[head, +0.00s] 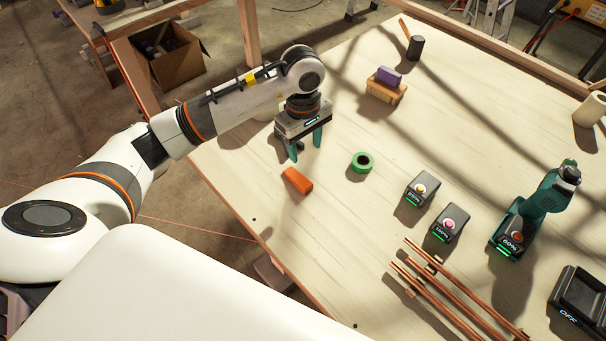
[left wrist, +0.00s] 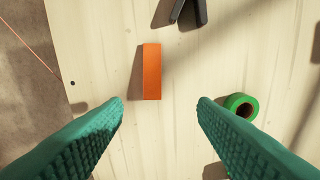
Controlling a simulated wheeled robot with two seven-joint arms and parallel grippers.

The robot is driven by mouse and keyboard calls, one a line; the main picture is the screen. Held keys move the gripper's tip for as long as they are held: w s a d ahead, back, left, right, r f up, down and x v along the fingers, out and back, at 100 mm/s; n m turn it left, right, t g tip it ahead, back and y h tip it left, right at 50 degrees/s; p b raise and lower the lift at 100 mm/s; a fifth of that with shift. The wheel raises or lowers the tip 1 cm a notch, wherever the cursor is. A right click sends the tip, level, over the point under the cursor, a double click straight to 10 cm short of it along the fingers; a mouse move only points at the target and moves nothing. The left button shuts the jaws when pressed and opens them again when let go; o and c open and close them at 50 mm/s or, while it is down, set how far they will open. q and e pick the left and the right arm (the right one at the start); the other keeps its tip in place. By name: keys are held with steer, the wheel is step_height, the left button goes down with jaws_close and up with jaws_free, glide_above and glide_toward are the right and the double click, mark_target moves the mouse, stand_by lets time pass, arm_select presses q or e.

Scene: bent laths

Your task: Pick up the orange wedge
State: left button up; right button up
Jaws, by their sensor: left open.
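The orange wedge (head: 297,180) lies on the pale wooden table near its left edge in the head view. In the left wrist view the wedge (left wrist: 152,71) is an upright orange strip above the middle, ahead of the fingertips and between their lines. My left gripper (head: 306,148) has green fingers, points down, and hangs over the table just beyond the wedge. It is open and empty; its two fingers (left wrist: 160,103) stand wide apart in the left wrist view. The wedge is apart from both fingers. My right gripper is in neither view.
A green tape roll (head: 362,162) lies to the right of the wedge. Two small devices (head: 418,190), several copper rods (head: 448,293) and a green drill (head: 538,205) are farther right. A brush (head: 385,90) lies behind. The table's left edge (head: 231,215) is close to the wedge.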

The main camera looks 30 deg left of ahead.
arm_select(q)
steer(key=p, duration=0.3)
glide_above(300, 179)
steer(key=f, duration=0.6)
steer(key=shift+w+d+f, duration=0.15)
steer(key=shift+w+f, duration=0.05)
steer(key=f, duration=0.1)
steer(key=f+p, duration=0.1)
steer(key=f, duration=0.1)
steer(key=f+p, duration=0.1)
steer(key=shift+s+f, duration=0.3)
steer(key=shift+f, duration=0.4)
steer(key=c, duration=1.1)
